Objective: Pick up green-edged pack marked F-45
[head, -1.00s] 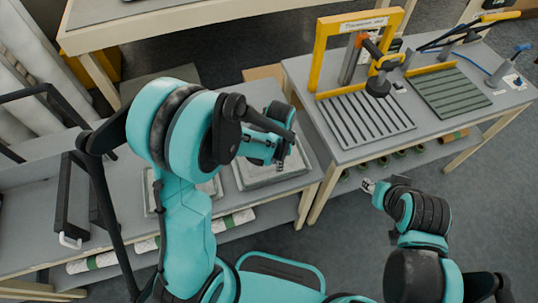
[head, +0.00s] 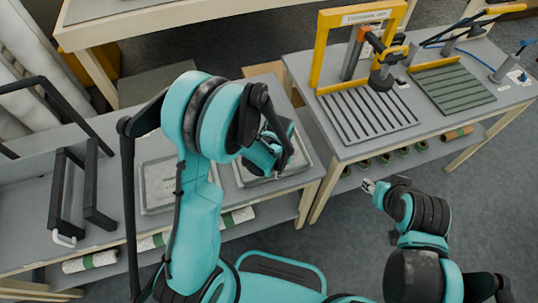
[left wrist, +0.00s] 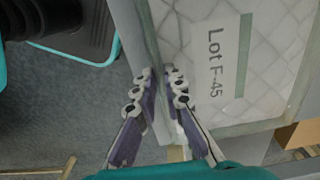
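The pack marked Lot F-45 (left wrist: 245,60) shows in the left wrist view as a pale quilted pack with a green edge and a printed label. In the head view it appears to be the right pack (head: 242,179) on the left bench, partly hidden by my left arm. My left gripper (left wrist: 154,84) is open, with a gap between its fingertips, at the pack's near edge beside the bench edge. I cannot tell whether it touches the pack. In the head view its fingertips are hidden. My right gripper (head: 368,186) appears open and empty over the floor, away from the packs.
Another pale pack (head: 157,190) lies to the left on the same bench, near a black-handled frame (head: 70,190). Rolls (head: 92,260) lie on the shelf below. The right bench (head: 330,137) carries a yellow frame (head: 318,50) and slatted mats (head: 365,115).

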